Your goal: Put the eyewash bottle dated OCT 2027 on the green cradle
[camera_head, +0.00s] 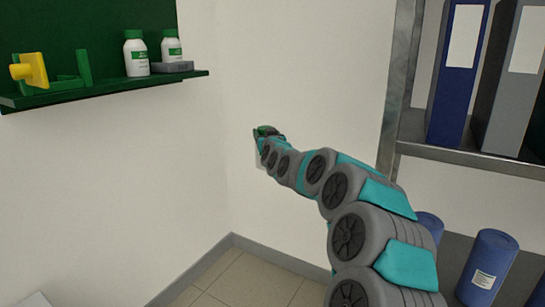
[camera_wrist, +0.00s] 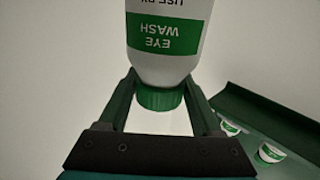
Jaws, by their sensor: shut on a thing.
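My gripper (camera_head: 267,133) is out at the end of the arm, in front of the bare wall, right of and below the green shelf. In the wrist view my gripper (camera_wrist: 162,92) is shut on a white eyewash bottle (camera_wrist: 165,62) with a green cap and green label, around the cap end. "USE BY" is cut by the picture edge, so its date is hidden. A green upright bracket (camera_head: 85,68), seemingly the green cradle, stands on the shelf's left part. Two more eyewash bottles (camera_head: 136,54) (camera_head: 172,47) stand right of it; their dates are too small to read.
The green shelf (camera_head: 110,91) has a green back panel. A yellow piece (camera_head: 30,70) sits at its left end and a grey block (camera_head: 172,67) at its right. A metal rack (camera_head: 400,90) with binders stands at right, with blue cylinders (camera_head: 488,268) below.

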